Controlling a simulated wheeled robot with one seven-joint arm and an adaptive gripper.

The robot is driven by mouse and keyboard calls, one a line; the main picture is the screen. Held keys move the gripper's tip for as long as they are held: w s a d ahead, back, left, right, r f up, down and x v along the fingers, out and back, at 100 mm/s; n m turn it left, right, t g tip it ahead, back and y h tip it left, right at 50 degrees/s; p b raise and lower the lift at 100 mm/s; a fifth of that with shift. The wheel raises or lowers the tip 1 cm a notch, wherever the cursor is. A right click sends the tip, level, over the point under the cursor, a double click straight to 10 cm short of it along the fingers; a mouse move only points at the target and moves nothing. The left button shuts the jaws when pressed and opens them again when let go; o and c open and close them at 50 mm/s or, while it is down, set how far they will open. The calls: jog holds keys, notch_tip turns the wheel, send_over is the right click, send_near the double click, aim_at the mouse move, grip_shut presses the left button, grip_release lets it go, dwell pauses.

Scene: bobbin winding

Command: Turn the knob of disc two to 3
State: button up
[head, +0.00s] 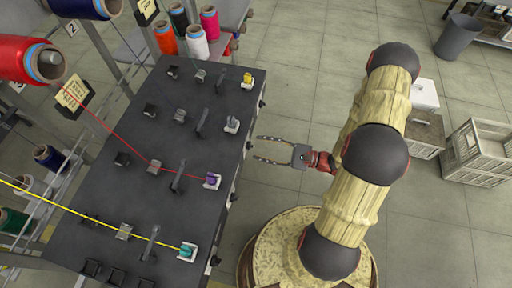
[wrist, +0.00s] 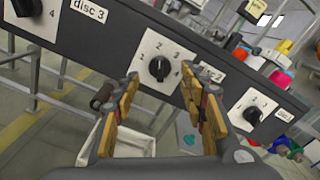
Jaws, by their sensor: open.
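My gripper (head: 257,148) is open and empty, its fingers pointing left towards the right side of the dark winding table. In the wrist view my gripper (wrist: 160,79) has its two orange-padded fingers spread below and either side of a black knob (wrist: 160,68) on a white numbered plate (wrist: 148,45). The fingers look apart from it. The label (wrist: 209,71) just right of this plate is partly covered by a finger, so its number is unreadable. The "disc 3" label (wrist: 89,9) sits beside the knob (wrist: 28,7) at upper left. The middle knob's setting is hard to read.
Another knob (wrist: 252,115) is at right. The winding table (head: 120,190) carries several thread lines and guides. White trays (wrist: 130,142) show below the fingers. Crates (head: 478,150) stand at right behind my arm. Open floor (head: 285,90) lies beside the table.

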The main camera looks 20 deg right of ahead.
aim_at(250, 146)
jog(key=shift+x, duration=1.3)
jog(key=shift+c, duration=0.6)
grip_shut()
